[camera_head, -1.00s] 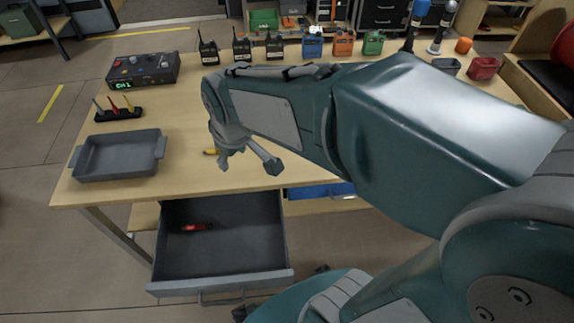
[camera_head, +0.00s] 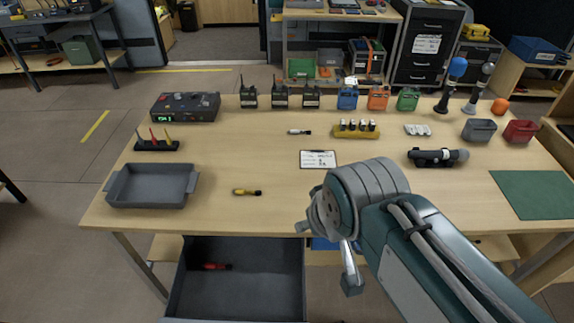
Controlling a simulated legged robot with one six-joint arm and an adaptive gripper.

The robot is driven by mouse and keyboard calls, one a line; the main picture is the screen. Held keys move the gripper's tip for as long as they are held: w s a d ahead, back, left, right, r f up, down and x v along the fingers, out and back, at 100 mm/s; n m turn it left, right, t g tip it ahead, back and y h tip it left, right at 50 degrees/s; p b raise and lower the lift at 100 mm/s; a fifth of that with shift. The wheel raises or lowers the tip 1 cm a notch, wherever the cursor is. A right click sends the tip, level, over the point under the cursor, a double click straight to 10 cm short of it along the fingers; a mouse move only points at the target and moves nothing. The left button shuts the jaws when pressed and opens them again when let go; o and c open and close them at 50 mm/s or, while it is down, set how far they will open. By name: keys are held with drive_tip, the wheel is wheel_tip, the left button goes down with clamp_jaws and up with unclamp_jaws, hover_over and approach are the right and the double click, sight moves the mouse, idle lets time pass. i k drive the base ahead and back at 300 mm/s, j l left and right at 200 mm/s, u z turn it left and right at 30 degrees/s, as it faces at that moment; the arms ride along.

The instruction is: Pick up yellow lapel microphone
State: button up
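The yellow lapel microphone (camera_head: 247,192), small with a dark end, lies on the tabletop near the front edge, right of the grey tray. My gripper (camera_head: 327,256) is to the right of it and nearer to me, over the table's front edge and apart from the microphone. Its fingers are spread and nothing shows between them. A similar red microphone (camera_head: 217,266) lies in the open drawer, and a white one (camera_head: 299,132) lies farther back on the table.
The grey tray (camera_head: 150,204) is at the table's left. The open drawer (camera_head: 240,290) juts out below the front edge. A clipboard (camera_head: 318,159), a yellow rack (camera_head: 356,130) and a dark handheld device (camera_head: 437,157) lie farther right. Wood around the yellow microphone is clear.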

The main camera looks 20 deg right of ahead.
sight(238, 191)
drive_tip(key=k+j, duration=0.1)
drive_tip(key=j, duration=0.35)
drive_tip(key=j+u, duration=0.15)
drive_tip(key=j, duration=0.35)
drive_tip(key=i+j+u, duration=0.1)
drive_tip(key=i+j, duration=0.15)
drive_tip(key=j, duration=0.15)
drive_tip(key=i+j, duration=0.25)
drive_tip(key=k+j+u, duration=0.05)
drive_tip(key=j, duration=0.1)
